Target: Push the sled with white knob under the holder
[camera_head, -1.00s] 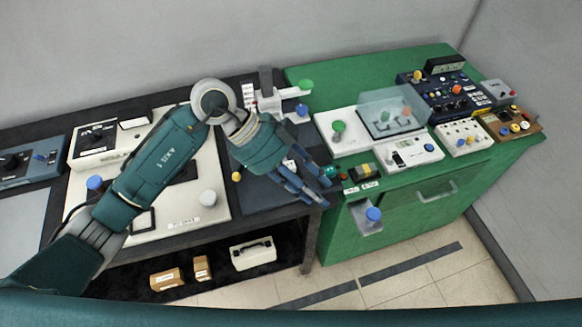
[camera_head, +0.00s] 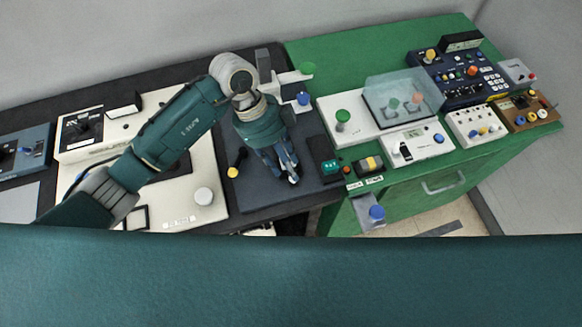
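My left gripper (camera_head: 284,168) points down over the dark panel (camera_head: 318,148) in the middle of the bench. Its fingers look close together, but I cannot tell whether they are shut. A small white part (camera_head: 294,179) shows at the fingertips; whether it is the sled's white knob, or touched, is unclear. The gripper hides the panel around it. Behind it stands a grey upright block (camera_head: 264,65) with white parts, possibly the holder. A larger white knob (camera_head: 203,196) stands on the white board, left of the gripper. My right gripper is not in view.
A black lever with a yellow tip (camera_head: 234,170) lies left of the gripper. A green-topped box (camera_head: 330,168) sits to its right. The green cabinet (camera_head: 335,55) holds several devices and a clear cover (camera_head: 400,95).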

